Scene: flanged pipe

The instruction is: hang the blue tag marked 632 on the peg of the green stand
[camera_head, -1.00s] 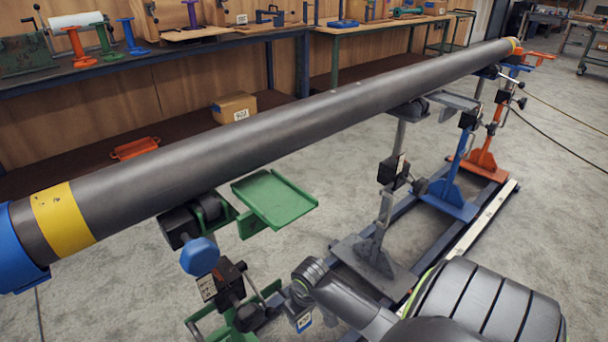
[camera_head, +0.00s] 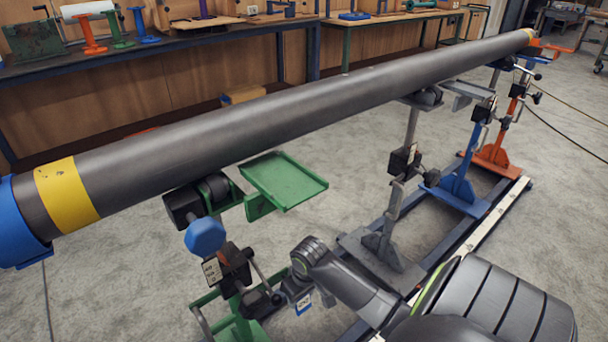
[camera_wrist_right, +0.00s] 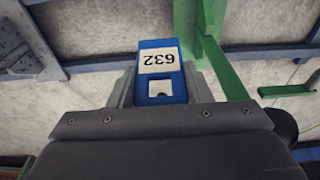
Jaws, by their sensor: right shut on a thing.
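The blue tag (camera_wrist_right: 158,82) shows a white label reading 632, upside down in the right wrist view, with a square hole below it. My right gripper (camera_wrist_right: 160,88) is shut on the tag's two sides. In the head view the tag (camera_head: 303,304) is small, below my right wrist, and the right fingers are mostly hidden. The green stand (camera_head: 236,320) is just left of it, under the near end of the pipe. I cannot clearly make out its peg. Green bars of a stand (camera_wrist_right: 215,60) show right of the tag in the wrist view. My left gripper is not in view.
A long grey pipe (camera_head: 290,110) with a yellow band crosses above on rollers. A green tray (camera_head: 285,180) and a blue knob (camera_head: 205,236) are by the green stand. Grey (camera_head: 385,245), blue (camera_head: 455,190) and orange (camera_head: 495,155) stands line the rail. Floor shows at left.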

